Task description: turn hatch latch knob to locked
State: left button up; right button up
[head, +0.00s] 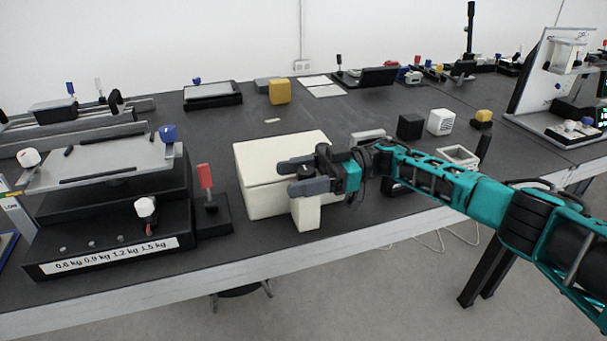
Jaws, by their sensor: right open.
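A cream-white box (262,196) with a lid seam stands near the front edge of the dark table. A pale block (306,214) stands at its right front corner, partly covered by my gripper. My right gripper (292,177) reaches in from the right over this corner, with its two grey fingers spread apart and pointing left. A small dark round piece (306,171) shows between the fingers and may be the latch knob. Its pointer and any lock markings cannot be made out. I cannot tell whether the fingers touch it. My left gripper is not in view.
A black weight stand (110,215) with knobs and a red-handled lever (206,187) stand left of the box. A black cube (410,126) and a white cube (441,122) lie behind my right arm. The table behind the box is mostly clear.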

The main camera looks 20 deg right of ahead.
jog(key=d+b, duration=0.2)
jog(key=d, duration=1.1)
jog(key=shift+w+b, duration=0.35)
jog(key=shift+b, duration=0.05)
